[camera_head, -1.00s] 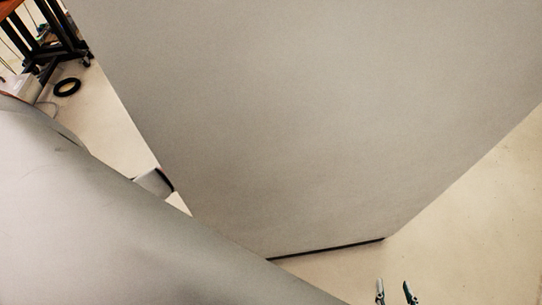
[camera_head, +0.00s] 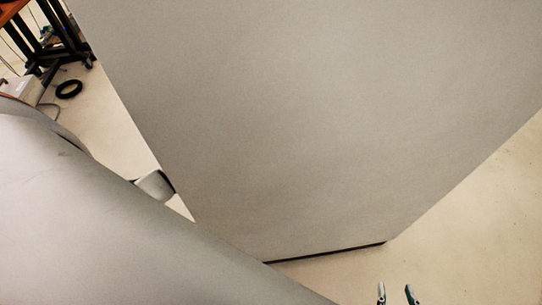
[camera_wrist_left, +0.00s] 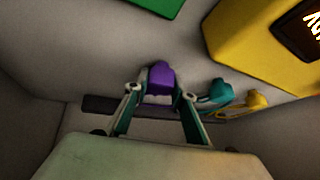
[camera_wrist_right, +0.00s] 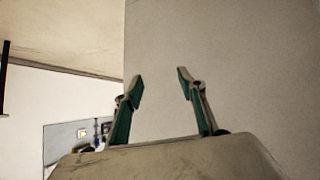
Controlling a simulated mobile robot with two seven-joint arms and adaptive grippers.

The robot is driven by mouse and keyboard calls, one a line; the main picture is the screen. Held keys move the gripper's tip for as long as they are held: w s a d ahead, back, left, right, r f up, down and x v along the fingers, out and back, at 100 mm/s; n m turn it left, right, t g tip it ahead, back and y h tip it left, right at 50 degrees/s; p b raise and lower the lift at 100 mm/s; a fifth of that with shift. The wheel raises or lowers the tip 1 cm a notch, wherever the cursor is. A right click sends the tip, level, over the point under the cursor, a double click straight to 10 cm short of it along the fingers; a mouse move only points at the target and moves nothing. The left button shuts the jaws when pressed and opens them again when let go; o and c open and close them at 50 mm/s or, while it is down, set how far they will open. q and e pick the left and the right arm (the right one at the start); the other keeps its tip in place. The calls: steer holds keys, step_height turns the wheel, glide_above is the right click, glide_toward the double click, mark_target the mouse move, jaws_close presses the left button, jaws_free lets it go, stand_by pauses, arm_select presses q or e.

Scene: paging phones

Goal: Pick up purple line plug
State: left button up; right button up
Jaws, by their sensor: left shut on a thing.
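The purple line plug (camera_wrist_left: 160,78) is in the left wrist view, between the fingertips of my left gripper (camera_wrist_left: 161,92). The gripper is shut on it, one finger on each side. The plug's lower part is partly hidden by the fingers. In the head view my left arm fills the lower left, and its gripper does not show there. My right gripper (camera_wrist_right: 160,88) is open and empty in front of a plain grey surface. Its fingertips also show at the bottom edge of the head view (camera_head: 396,292).
A teal plug (camera_wrist_left: 216,95) and a yellow plug (camera_wrist_left: 250,103) sit close to the right of my left gripper. A yellow box (camera_wrist_left: 262,45) and a green item (camera_wrist_left: 158,5) are above. A large grey panel (camera_head: 310,120) fills the head view; bare floor (camera_head: 480,220) lies right of it.

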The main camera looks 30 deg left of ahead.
arm_select(q)
step_height(320, 180, up, 4)
steer(key=shift+f+p, duration=0.1)
steer(key=shift+p, duration=0.7)
steer(key=s+a, duration=0.2)
steer(key=s, duration=0.3)
steer(key=s+a+p, duration=0.1)
steer(key=s+a, duration=0.1)
steer(key=s, duration=0.3)
steer(key=s+a+p, duration=0.1)
steer(key=s+a, duration=0.2)
steer(key=s, duration=0.2)
steer(key=shift+f, duration=0.35)
steer(key=shift+s+a, duration=0.3)
steer(key=shift+s, duration=0.4)
